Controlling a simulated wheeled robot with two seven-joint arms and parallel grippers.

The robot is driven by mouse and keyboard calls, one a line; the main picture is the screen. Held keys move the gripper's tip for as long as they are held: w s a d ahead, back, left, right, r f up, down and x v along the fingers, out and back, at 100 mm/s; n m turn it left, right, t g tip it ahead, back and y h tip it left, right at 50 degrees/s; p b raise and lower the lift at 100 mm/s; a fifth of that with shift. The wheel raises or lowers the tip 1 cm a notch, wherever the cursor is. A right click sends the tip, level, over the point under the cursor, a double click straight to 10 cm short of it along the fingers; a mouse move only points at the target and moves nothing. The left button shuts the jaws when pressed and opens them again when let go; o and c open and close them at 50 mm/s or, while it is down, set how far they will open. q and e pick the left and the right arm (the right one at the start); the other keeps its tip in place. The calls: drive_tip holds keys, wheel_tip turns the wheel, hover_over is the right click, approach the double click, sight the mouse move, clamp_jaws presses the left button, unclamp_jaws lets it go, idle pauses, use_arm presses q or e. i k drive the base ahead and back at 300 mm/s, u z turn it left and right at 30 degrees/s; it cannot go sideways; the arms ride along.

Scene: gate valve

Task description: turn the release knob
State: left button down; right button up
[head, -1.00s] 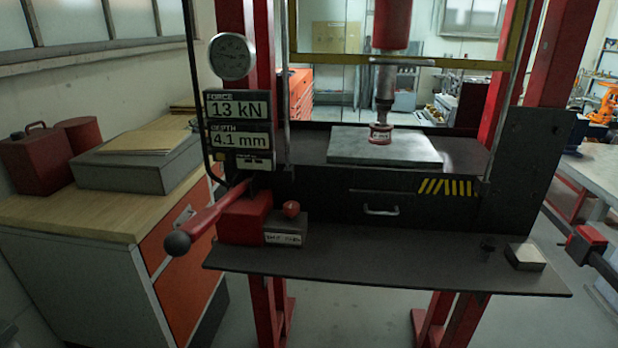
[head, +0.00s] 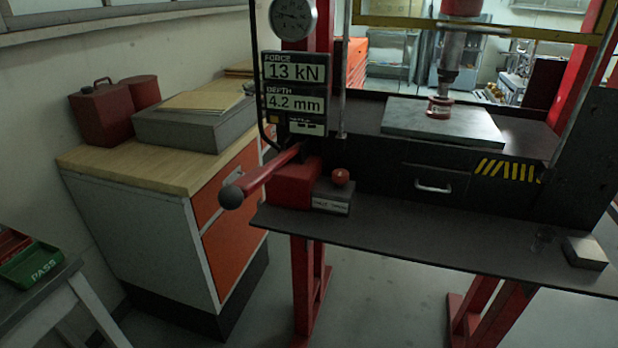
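A small red knob (head: 340,176) sits on top of a grey block (head: 333,197) with a white label, on the dark shelf of the press. I take it to be the release knob; the label is too small to read surely. Left of it, a red pump body (head: 294,187) carries a red lever (head: 268,174) with a dark ball end (head: 231,197). The display (head: 293,88) above reads 13 kN and 4.2 mm. The press ram (head: 448,62) reaches down to a small red-banded piece (head: 439,106) on a grey plate (head: 443,124). Neither gripper is in view.
A wooden-topped cabinet (head: 130,166) with red canisters (head: 103,112) and a grey case (head: 190,124) stands left of the press. A green PASS bin (head: 42,262) is at the lower left. A small pale-topped block (head: 585,252) sits at the shelf's right. The shelf's middle is clear.

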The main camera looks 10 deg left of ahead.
sight(340, 176)
drive_tip(key=u, duration=0.25)
drive_tip(key=k, duration=0.35)
drive_tip(key=u, duration=1.75)
drive_tip(key=i, duration=0.15)
drive_tip(key=z, duration=1.3)
drive_tip(key=i, duration=0.85)
drive_tip(key=z, duration=0.85)
